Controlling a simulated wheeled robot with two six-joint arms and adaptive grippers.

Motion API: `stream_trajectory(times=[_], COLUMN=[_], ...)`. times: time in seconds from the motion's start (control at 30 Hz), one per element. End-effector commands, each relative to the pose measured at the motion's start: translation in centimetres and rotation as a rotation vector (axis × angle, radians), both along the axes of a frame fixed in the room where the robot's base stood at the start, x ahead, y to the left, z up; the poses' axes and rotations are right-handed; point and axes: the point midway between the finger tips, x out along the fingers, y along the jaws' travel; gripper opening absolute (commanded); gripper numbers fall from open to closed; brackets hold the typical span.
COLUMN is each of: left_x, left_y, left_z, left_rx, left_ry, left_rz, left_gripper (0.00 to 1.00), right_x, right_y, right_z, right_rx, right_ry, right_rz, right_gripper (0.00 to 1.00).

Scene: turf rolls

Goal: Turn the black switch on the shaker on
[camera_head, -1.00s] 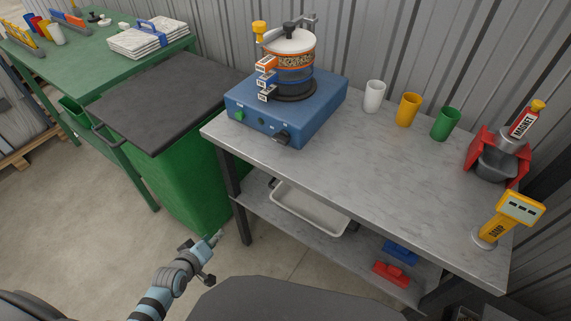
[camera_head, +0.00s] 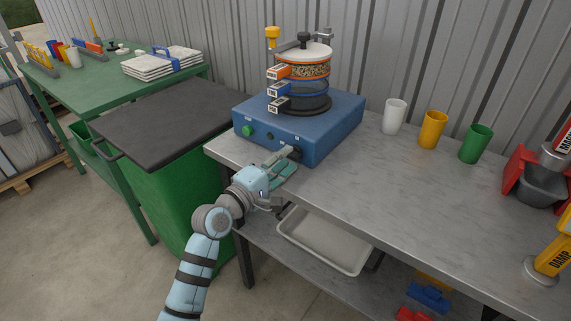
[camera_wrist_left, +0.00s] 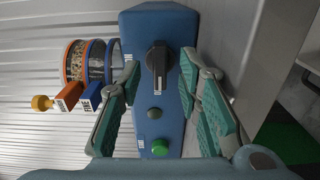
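The shaker is a blue box (camera_head: 330,128) on the grey bench, with a stack of sieves (camera_head: 304,72) on top. Its black switch (camera_wrist_left: 157,60) is a knob with a raised grip bar on the front panel, the bar running up and down in the left wrist view. Contact is not visible. My right gripper is not in view.
White (camera_head: 395,116), yellow (camera_head: 433,129) and green cups (camera_head: 475,143) stand right of the shaker. A white tray (camera_head: 325,240) is on the lower shelf under my left gripper. A green bin with a dark lid (camera_head: 160,120) stands left of the bench.

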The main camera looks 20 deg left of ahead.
Motion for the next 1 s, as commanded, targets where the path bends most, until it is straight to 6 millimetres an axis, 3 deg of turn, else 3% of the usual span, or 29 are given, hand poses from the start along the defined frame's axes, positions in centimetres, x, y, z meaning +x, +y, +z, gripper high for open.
stream_trajectory(times=[0.37, 0.57, 1.0], left_x=[0.8, 0.8, 0.8], left_y=[-0.4, -0.4, -0.3], left_z=[0.0, 0.0, 0.0], left_rx=[0.000, 0.000, 0.038], left_ry=[0.001, 0.001, -0.014], left_rz=[-0.001, 0.000, 0.000], left_gripper=[0.32, 0.00, 0.00], right_x=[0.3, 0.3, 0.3], right_y=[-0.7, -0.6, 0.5], right_z=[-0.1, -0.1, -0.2], right_rx=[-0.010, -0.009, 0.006], right_ry=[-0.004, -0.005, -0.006], right_rz=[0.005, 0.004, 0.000], right_gripper=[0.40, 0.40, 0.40])
